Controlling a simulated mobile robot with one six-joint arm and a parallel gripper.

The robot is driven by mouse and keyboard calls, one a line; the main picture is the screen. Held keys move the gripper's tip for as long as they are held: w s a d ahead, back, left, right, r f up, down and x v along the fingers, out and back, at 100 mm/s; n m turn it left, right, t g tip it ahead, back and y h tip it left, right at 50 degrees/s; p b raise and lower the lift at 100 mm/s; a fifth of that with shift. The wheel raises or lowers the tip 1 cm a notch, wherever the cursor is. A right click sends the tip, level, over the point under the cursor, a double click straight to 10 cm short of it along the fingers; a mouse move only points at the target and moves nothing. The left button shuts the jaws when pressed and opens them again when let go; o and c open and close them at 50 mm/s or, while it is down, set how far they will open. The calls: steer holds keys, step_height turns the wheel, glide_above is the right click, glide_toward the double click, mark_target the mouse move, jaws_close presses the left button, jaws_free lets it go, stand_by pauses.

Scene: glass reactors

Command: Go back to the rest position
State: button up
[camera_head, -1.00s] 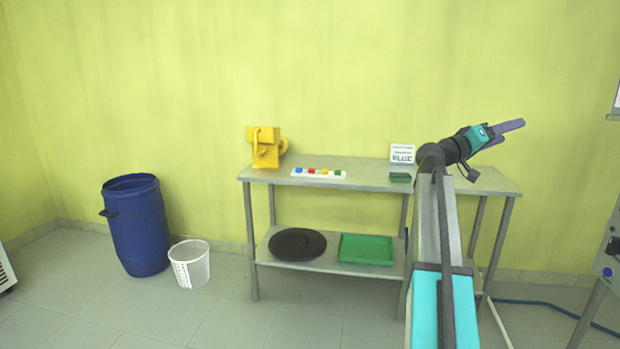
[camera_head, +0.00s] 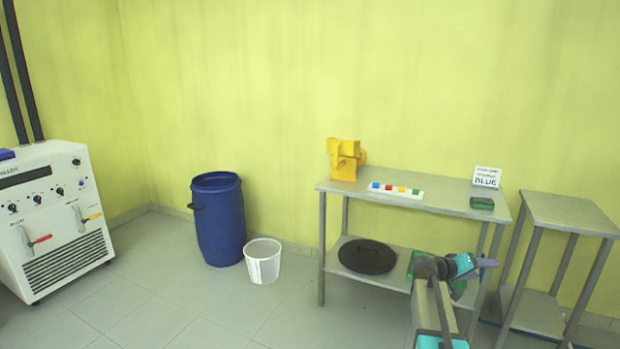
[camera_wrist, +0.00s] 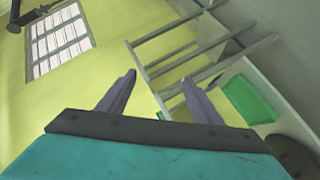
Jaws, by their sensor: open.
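My gripper (camera_head: 484,263) is in the lower right of the head view, in front of the metal table's (camera_head: 445,201) lower shelf. In the wrist view my gripper (camera_wrist: 155,95) shows two grey fingers spread apart with nothing between them. The wrist view is tilted, with the green tray (camera_wrist: 250,100) on the shelf to the right of the fingers and a barred window (camera_wrist: 60,45) at upper left. My arm hides part of the green tray in the head view.
A smaller metal table (camera_head: 570,212) stands at right.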

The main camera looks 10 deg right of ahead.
steer(key=s+a+f+n+g+y+p, duration=0.1)
steer(key=s+a+f+n+y+p, duration=0.15)
steer(key=s+a+f, duration=0.75)
steer(key=s+a+f+n+g+y+p, duration=0.1)
steer(key=s+a+f+y+p, duration=0.2)
steer(key=a+f, duration=1.35)
steer(key=s+a+f+g+y+p, duration=0.1)
steer(key=s+a+f+g+y, duration=0.1)
steer(key=s+a, duration=0.5)
steer(key=s+a+f+g+y+p, duration=0.1)
steer(key=s+a+f+y, duration=0.3)
steer(key=s, duration=0.9)
steer(key=s+a+f+g+y+p, duration=0.1)
steer(key=s+a+f+g+y, duration=0.2)
steer(key=s+a+f, duration=0.4)
steer(key=s+a, duration=0.2)
steer(key=s, duration=0.1)
steer(key=shift+a+f+n, duration=0.35)
steer(key=shift+w, duration=0.1)
